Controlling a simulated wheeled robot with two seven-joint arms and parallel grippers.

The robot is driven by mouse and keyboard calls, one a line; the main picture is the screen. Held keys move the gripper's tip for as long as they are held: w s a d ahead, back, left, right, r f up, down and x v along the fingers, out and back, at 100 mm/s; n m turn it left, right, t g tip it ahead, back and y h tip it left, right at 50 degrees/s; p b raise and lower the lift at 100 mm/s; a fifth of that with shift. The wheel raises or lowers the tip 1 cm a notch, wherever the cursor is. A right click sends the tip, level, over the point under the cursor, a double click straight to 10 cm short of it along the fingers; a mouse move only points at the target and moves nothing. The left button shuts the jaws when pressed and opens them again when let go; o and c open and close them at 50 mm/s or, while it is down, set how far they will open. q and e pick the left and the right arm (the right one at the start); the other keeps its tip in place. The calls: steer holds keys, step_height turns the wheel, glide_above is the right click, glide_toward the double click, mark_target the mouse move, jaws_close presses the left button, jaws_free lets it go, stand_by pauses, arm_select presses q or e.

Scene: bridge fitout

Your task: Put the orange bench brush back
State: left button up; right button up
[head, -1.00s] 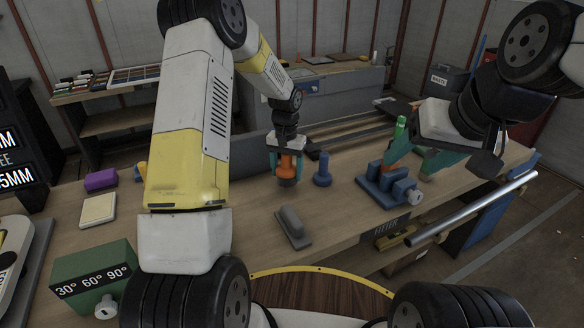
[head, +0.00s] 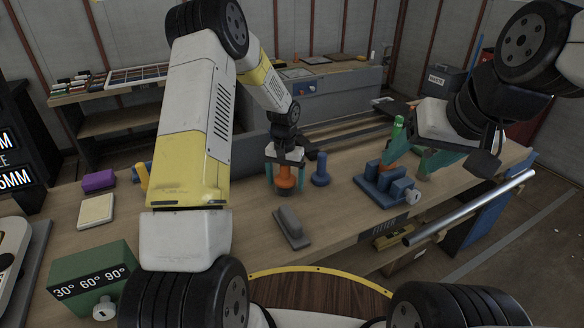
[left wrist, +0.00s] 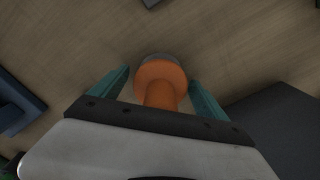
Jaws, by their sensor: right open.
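The orange bench brush (head: 285,178) stands upright on the wooden bench, with a dark band low on it. My left gripper (head: 285,172) is over it from above, with its teal fingers on either side. In the left wrist view the brush (left wrist: 160,82) lies between the two fingers (left wrist: 160,88), with gaps beside its narrower part, so the gripper looks open around it. My right gripper (head: 412,160) is open at the right, beside and partly over the blue vise. Its fingers partly hide an orange piece and a green-topped thing there.
A blue peg-shaped thing (head: 321,169) stands close right of the brush. A grey trowel-like block (head: 291,228) lies nearer me. The blue vise (head: 388,187) is at the right, with a metal tube (head: 470,207) past the bench edge. A green box (head: 92,278) is front left.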

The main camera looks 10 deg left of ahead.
arm_select(q)
step_height(320, 180, up, 12)
steer(key=shift+r, duration=0.25)
steer(key=s+a+r+t, duration=0.2)
steer(key=s+r+t, duration=0.1)
steer(key=s+r, duration=1.1)
steer(key=s+r+t+h, duration=0.1)
steer(key=s+r, duration=0.1)
steer(key=s, duration=0.5)
steer(key=s+r+n+t+h, duration=0.1)
steer(key=s+r+t, duration=0.1)
steer(key=s, duration=0.6)
steer(key=shift+d+r+n, duration=0.15)
steer(key=shift+r+n, duration=0.1)
steer(key=shift+n, duration=0.05)
